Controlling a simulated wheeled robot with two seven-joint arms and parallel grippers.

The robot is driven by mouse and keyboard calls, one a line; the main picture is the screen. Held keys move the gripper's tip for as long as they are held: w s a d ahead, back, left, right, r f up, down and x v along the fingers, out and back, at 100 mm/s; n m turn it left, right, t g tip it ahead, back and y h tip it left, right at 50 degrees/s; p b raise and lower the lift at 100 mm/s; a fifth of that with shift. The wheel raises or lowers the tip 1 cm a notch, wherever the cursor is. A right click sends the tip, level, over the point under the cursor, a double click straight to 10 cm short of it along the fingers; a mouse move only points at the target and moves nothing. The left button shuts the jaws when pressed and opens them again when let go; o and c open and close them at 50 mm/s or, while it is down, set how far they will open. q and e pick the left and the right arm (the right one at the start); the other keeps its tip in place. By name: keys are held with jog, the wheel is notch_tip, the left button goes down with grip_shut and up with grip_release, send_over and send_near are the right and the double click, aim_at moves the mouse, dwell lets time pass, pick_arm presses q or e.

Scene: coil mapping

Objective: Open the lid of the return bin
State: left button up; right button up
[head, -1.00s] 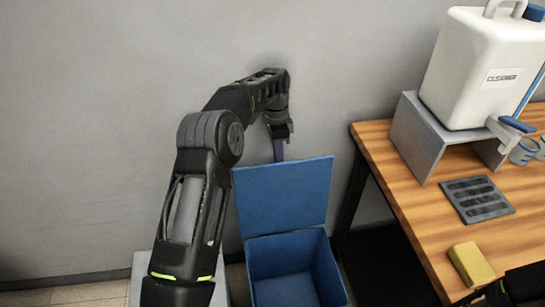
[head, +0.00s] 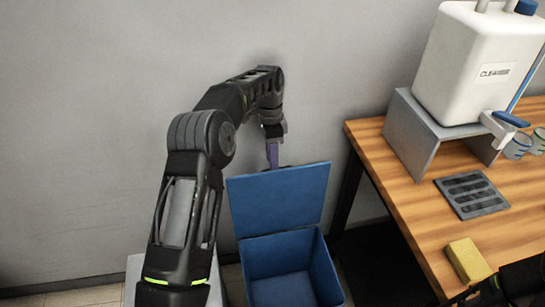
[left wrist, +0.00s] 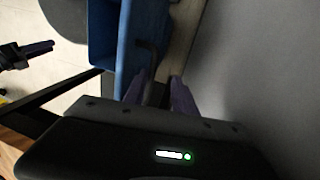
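The return bin (head: 282,262) is a blue box on the floor beside the table. Its blue lid (head: 278,200) is raised, standing up at the back with the bin's inside in view. My left gripper (head: 272,155) points down just behind the lid's top edge. In the left wrist view its two purple fingers (left wrist: 157,90) are apart. A dark curved handle (left wrist: 147,58) on the blue lid shows near and between them; contact cannot be told. My right gripper shows at left in the left wrist view (left wrist: 38,48), away from the bin; its finger gap is unclear.
The wooden table (head: 405,185) stands right of the bin. It holds a grey stand (head: 415,130) with a white cleaner jug (head: 470,65), cups (head: 518,146), a dark slotted tray (head: 471,193) and a yellow sponge (head: 466,260). A grey wall (head: 90,120) is close behind the bin.

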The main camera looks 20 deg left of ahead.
pick_arm(q)
notch_tip(320, 180, up, 10)
jog(key=w+p, duration=0.1)
jog(key=p, duration=0.4)
jog(key=shift+a+f+t+p, duration=0.2)
jog(key=shift+a+t+p, duration=0.15)
jog(key=shift+t, duration=0.05)
